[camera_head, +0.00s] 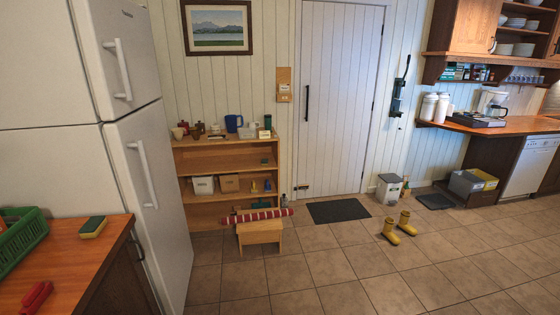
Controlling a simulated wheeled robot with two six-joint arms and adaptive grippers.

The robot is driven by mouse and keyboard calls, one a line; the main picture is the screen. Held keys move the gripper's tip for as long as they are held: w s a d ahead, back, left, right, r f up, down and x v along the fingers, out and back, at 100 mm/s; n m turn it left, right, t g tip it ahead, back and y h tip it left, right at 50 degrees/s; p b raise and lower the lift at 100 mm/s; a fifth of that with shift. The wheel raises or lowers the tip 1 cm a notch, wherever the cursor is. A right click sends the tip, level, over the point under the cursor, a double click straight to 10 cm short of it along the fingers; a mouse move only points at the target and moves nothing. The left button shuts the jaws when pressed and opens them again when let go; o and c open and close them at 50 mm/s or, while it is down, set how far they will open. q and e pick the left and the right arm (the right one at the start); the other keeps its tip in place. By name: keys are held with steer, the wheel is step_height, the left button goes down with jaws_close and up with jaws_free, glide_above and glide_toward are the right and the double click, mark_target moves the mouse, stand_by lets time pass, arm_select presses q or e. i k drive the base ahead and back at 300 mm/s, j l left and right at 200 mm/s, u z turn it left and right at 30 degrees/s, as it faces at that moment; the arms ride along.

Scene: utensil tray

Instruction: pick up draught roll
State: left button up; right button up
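The draught roll (258,215) looks like a long red cylinder with pale bands. It lies roughly level across the top of a small wooden stool (260,234), in front of the wooden shelf unit. Its ends stick out past the stool on both sides. It is some way off across the floor. Neither of my grippers shows in the head view.
A white fridge (150,170) and a wooden counter (65,265) stand close on the left. The shelf unit (225,143) is behind the stool. A dark doormat (338,210) and yellow boots (397,228) lie to the right. The tiled floor in front is clear.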

mark_target(287, 212)
steer(key=i+z, duration=0.1)
steer(key=i, duration=3.05)
steer(key=i+l+u, duration=0.2)
steer(key=i, duration=0.4)
steer(key=i+u, duration=0.2)
steer(key=i, duration=0.35)
